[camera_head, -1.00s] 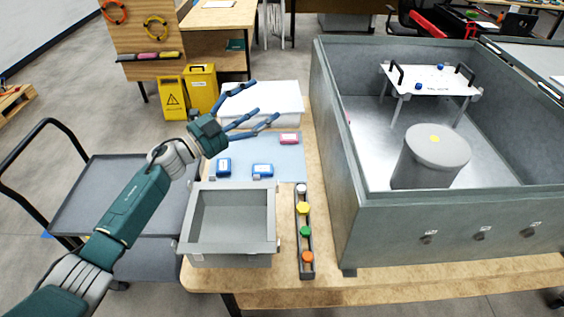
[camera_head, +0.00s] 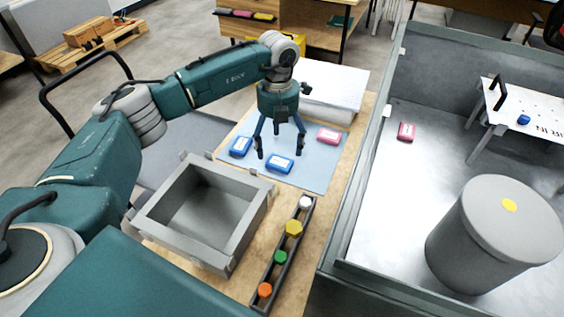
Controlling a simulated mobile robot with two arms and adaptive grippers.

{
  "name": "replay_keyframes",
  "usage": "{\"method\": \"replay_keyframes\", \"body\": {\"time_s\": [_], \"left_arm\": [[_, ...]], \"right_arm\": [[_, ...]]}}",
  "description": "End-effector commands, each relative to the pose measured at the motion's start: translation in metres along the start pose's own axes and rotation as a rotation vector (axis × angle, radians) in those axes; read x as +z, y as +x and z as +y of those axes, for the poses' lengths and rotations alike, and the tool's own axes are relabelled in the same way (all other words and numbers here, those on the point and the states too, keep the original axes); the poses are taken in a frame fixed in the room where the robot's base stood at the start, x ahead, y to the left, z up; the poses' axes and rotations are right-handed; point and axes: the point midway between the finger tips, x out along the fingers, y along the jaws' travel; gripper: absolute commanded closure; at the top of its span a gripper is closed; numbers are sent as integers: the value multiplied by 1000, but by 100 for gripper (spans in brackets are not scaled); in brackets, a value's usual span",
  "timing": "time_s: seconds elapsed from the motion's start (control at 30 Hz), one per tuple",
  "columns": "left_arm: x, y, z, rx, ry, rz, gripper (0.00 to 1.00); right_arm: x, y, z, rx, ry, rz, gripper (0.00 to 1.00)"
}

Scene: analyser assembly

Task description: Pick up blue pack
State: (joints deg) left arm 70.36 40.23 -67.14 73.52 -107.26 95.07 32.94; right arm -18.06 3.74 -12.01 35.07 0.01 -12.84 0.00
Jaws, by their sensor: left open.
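Two blue packs lie on the light blue mat (camera_head: 313,173): one blue pack (camera_head: 240,147) at the left, and another blue pack (camera_head: 279,164) nearer the mat's front middle. A pink pack (camera_head: 328,136) lies on the mat's right part. My left gripper (camera_head: 279,150) points down over the mat with its fingers spread, open and empty. Its fingertips are around or just above the front blue pack and to the right of the left one; whether they touch the mat I cannot tell. My right gripper is not in view.
A grey open bin (camera_head: 160,213) stands in front of the mat. A dark rack (camera_head: 271,272) with coloured caps is beside it. At the right, a large grey walled enclosure (camera_head: 358,215) holds a cylinder (camera_head: 495,235), a white stand and a pink pack (camera_head: 406,131).

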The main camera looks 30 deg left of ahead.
Motion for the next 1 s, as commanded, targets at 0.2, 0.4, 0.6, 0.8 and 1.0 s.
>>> {"method": "replay_keyframes", "body": {"time_s": [0.2,0.4,0.6,0.8,1.0], "left_arm": [[-3,17,-1,0,2,3,20],[-5,48,-2,-2,2,2,20],[-4,59,-2,-3,2,0,20],[-4,59,-2,-3,2,0,28],[-4,59,-2,-3,2,0,67]], "right_arm": [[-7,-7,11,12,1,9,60],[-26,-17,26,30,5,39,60],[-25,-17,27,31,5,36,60],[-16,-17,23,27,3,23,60],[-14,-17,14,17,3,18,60]]}}
